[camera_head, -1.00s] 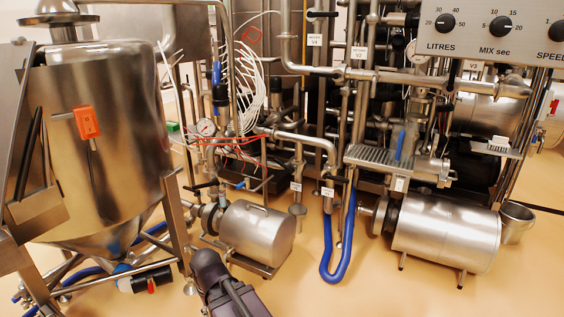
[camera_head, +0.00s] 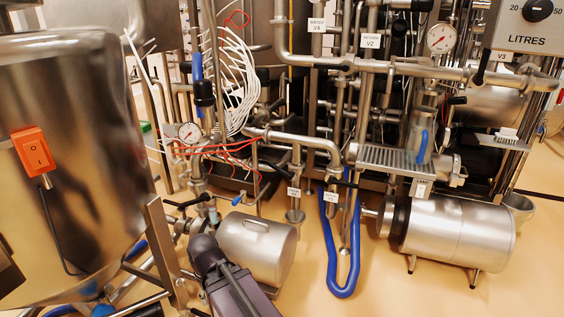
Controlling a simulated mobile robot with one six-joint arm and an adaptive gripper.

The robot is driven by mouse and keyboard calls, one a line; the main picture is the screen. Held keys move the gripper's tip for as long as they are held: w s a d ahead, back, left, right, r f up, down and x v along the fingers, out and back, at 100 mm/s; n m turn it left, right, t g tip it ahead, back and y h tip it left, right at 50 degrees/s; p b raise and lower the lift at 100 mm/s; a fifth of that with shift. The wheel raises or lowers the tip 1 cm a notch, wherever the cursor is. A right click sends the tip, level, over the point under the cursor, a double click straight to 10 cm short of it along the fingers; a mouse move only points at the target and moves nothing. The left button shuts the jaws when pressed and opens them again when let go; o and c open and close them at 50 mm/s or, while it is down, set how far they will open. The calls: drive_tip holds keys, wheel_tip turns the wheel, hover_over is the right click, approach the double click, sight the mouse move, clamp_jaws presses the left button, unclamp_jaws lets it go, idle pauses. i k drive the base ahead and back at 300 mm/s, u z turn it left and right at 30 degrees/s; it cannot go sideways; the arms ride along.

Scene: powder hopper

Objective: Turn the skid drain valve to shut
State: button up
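No label that I can read names the skid drain valve, so I cannot tell which valve it is. Low pipes carry small white tags, one on the left pipe (camera_head: 293,192) and one on the middle pipe (camera_head: 331,197), with print too small to read. A black valve handle (camera_head: 345,183) crosses the pipes beside the blue hose (camera_head: 338,278). Another black handle (camera_head: 187,203) sits left of the small steel motor (camera_head: 262,245). A dark link of my arm (camera_head: 235,285) rises from the bottom edge in front of that motor. My gripper is not in view.
A steel hopper (camera_head: 85,130) with an orange switch (camera_head: 33,150) fills the left. A large steel motor (camera_head: 455,235) stands at right, below a grated shelf (camera_head: 395,158). Pipes and gauges crowd the middle. Tan floor (camera_head: 400,300) is clear in front.

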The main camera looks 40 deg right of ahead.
sight(290, 177)
drive_tip(key=z, duration=0.35)
drive_tip(key=i, duration=0.9)
drive_tip(key=z, duration=0.6)
drive_tip(key=i, duration=0.6)
drive_tip(key=z, duration=0.15)
